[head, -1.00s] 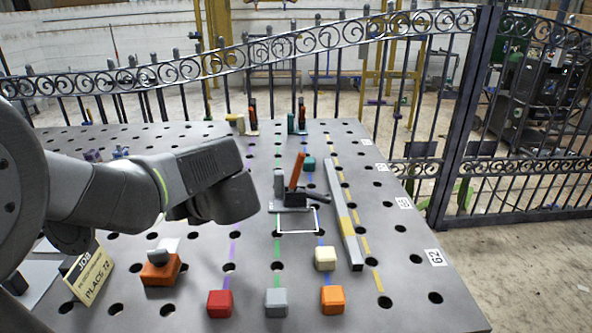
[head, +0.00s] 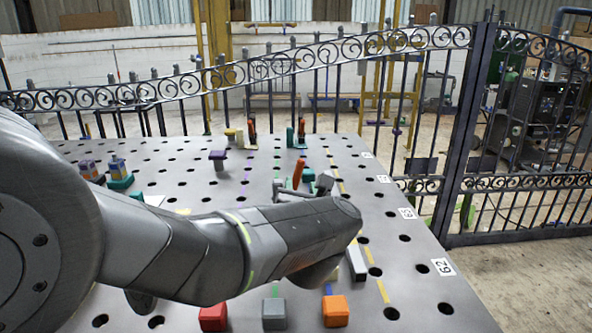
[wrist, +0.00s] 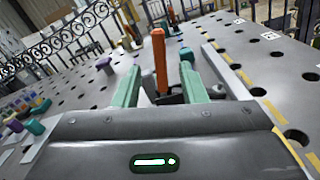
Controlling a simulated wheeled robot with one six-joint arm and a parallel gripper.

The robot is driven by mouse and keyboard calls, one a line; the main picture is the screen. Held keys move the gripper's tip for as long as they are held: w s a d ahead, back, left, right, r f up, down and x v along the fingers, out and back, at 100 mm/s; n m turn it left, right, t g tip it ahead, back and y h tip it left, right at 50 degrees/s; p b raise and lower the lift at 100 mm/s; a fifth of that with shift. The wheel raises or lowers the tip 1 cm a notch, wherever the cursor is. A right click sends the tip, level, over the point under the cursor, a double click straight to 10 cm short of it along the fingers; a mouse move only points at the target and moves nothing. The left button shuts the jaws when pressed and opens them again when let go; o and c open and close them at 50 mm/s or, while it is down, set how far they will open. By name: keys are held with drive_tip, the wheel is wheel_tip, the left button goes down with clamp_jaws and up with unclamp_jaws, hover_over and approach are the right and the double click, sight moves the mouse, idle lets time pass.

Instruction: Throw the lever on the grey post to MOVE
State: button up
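The lever has an upright orange-red handle (head: 298,173), seen in the head view just beyond my arm. Its grey post and dark base are mostly hidden there. In the wrist view the orange handle (wrist: 159,58) stands nearly upright, with dark metal parts low behind it. My gripper (wrist: 161,72) is open, its two green fingers to the left and right of the handle with gaps on both sides. I cannot tell whether the handle is fully between the fingertips or just beyond them. No MOVE mark is readable.
A grey bar (head: 356,262) lies right of the lever, partly behind my arm. Red (head: 213,317), grey (head: 274,313) and orange (head: 335,311) blocks sit at the front. Other orange-handled clamps (head: 251,133) stand at the back. An iron fence (head: 300,75) runs behind the perforated table.

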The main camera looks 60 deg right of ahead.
sight(299, 173)
drive_tip(key=x, duration=1)
drive_tip(key=shift+w+d, duration=0.2)
clamp_jaws()
